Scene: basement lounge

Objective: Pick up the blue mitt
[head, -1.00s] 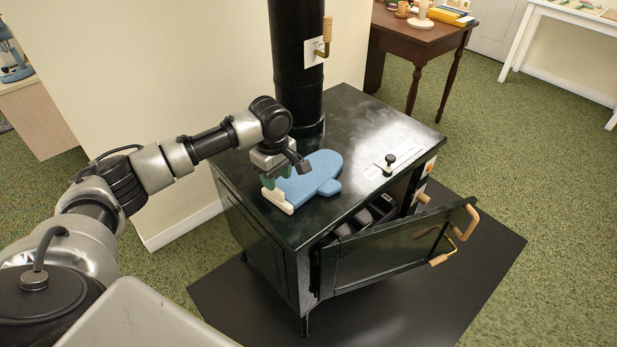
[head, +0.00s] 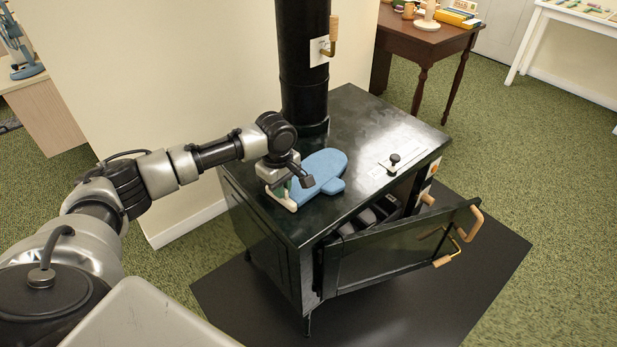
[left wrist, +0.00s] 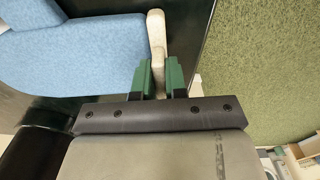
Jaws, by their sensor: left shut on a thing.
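The blue mitt (head: 322,173) lies flat on the black stove top (head: 345,110), with its cream cuff (head: 281,199) toward the near left edge. My left gripper (head: 288,188) is at the cuff end, coming from above. In the left wrist view its green fingers (left wrist: 160,78) are on either side of the cream cuff (left wrist: 157,40) and shut on it. The blue body of the mitt (left wrist: 75,55) extends to the left there. I cannot tell any gap between mitt and stove. My right gripper is not in view.
The stove pipe (head: 303,65) rises behind the mitt. A black knob (head: 394,160) stands on the stove top at right. The oven door (head: 400,250) hangs open in front, with wooden handles. A brown table (head: 425,38) stands behind.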

